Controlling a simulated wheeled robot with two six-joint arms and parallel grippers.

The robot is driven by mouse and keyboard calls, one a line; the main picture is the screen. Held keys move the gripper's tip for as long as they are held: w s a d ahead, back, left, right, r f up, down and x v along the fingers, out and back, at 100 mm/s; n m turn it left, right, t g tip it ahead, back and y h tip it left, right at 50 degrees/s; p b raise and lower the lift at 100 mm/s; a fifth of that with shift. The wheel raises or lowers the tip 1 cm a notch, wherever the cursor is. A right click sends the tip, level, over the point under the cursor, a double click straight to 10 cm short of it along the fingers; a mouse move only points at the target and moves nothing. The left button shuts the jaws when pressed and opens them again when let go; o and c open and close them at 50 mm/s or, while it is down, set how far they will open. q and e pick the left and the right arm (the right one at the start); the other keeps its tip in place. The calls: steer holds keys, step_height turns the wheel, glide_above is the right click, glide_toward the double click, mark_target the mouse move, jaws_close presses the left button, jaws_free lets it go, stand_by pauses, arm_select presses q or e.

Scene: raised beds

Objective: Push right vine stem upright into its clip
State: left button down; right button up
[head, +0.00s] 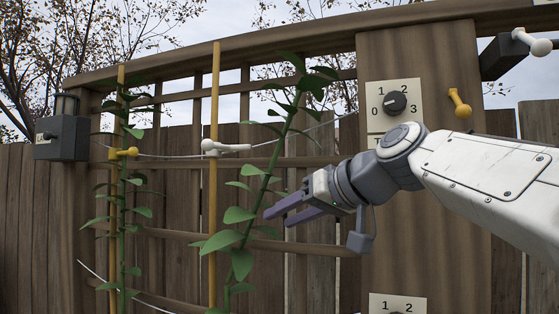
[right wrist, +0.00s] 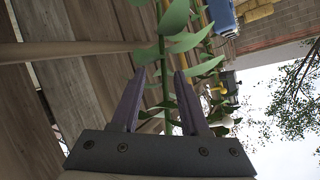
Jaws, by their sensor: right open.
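The right vine stem (head: 268,172) is green and leafy, and it leans to the right, its top well away from its wooden stake (head: 213,190). A white clip (head: 222,147) sits on that stake, to the left of the stem. My right gripper (head: 279,215) is open, just right of the stem's middle, with its purple fingers pointing left toward it. In the right wrist view, the stem (right wrist: 162,62) shows beyond and between the open fingertips (right wrist: 158,75). I cannot tell whether they touch it. My left gripper is not in view.
A left vine (head: 121,200) stands upright along its own stake with a yellow clip (head: 123,152). A wooden trellis and fence stand behind. A post (head: 440,240) with a dial panel (head: 394,104) and a yellow peg (head: 459,103) is at the right. A grey box (head: 62,138) is at the far left.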

mark_target(293, 115)
steer(key=d+r+n+t+y, duration=0.1)
steer(key=d+r+t, duration=0.15)
steer(key=r, duration=0.65)
steer(key=d+r+n+t+y, duration=0.1)
steer(key=d+r+t, duration=0.15)
steer(key=r, duration=0.65)
steer(key=shift+g, duration=0.3)
steer(key=p+x, duration=0.1)
steer(key=x, duration=0.1)
steer(key=p+x, duration=0.2)
steer(key=x, duration=0.1)
steer(key=p+x, duration=0.2)
steer(key=x, duration=0.1)
steer(key=shift+a+r, duration=0.3)
steer(key=shift+w+a+f, duration=0.15)
steer(key=shift+w+a, duration=0.2)
steer(key=shift+w, duration=0.05)
jaws_close()
